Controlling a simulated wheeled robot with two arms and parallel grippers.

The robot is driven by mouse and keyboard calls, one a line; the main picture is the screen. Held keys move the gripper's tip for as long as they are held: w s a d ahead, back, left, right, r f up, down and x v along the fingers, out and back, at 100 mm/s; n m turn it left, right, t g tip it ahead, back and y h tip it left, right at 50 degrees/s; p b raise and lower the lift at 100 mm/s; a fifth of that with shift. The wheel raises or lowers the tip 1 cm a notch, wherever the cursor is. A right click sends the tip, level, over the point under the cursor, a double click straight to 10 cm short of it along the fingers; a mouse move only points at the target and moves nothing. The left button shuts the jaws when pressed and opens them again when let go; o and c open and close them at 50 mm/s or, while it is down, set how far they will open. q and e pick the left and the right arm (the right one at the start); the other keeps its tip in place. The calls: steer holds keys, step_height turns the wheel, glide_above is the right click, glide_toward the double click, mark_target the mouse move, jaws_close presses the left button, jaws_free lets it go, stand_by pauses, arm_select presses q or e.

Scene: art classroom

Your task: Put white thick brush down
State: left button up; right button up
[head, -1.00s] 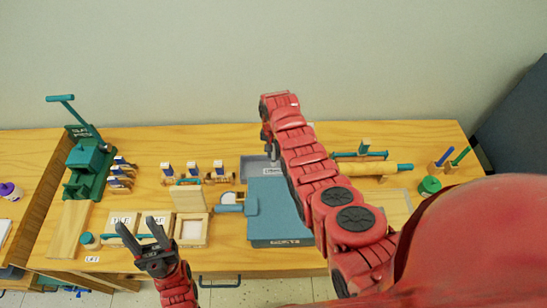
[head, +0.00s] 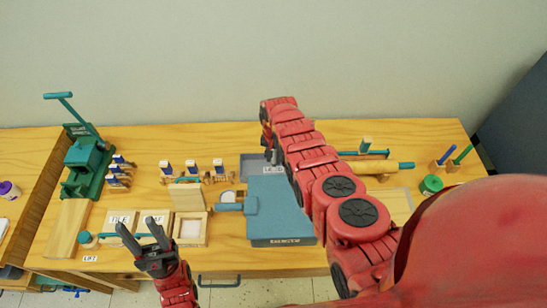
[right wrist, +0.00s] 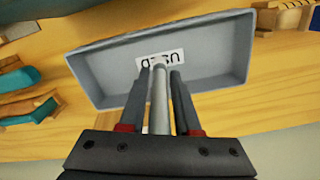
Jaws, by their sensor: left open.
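The white thick brush (right wrist: 160,100) shows as a pale round handle between the two dark fingers of my right gripper (right wrist: 160,75) in the right wrist view. The fingers are closed in on it, and its far end points at the label in a grey tray (right wrist: 215,75). Whether it touches the tray floor I cannot tell. In the head view my right arm hides the brush and part of the tray (head: 246,172). My left gripper (head: 136,226) is open and empty near the table's front edge.
A blue-grey box (head: 278,212) stands in front of the tray. A green press (head: 85,160) is at the far left, and a rolling pin (head: 375,167) lies right of my right arm.

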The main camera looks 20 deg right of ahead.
steer(key=shift+o, duration=1.1)
